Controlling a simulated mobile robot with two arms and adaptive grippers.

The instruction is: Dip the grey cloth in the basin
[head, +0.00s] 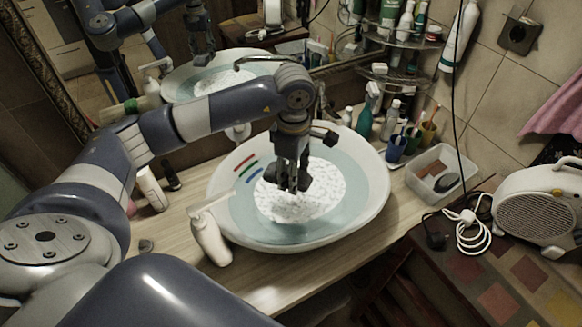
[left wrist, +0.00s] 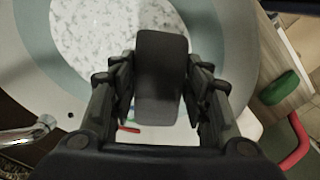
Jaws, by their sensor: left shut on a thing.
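The white basin (head: 377,190) stands on the wooden counter, with bluish water and a white speckled patch (head: 322,195) inside. My left gripper (head: 290,184) points down over the speckled patch. In the left wrist view, my left gripper (left wrist: 160,100) is shut on the grey cloth (left wrist: 160,70), a dark block between its fingers. In the head view the cloth is hard to tell from the dark fingers. Whether it touches the water cannot be told. My right gripper is not in view.
A soap dispenser (head: 211,238) stands at the basin's front left. Bottles and cups (head: 396,148) stand behind its right side, near a clear tray (head: 426,186). A white heater (head: 537,212) is at far right. A mirror (head: 215,75) behind reflects my arm and the basin.

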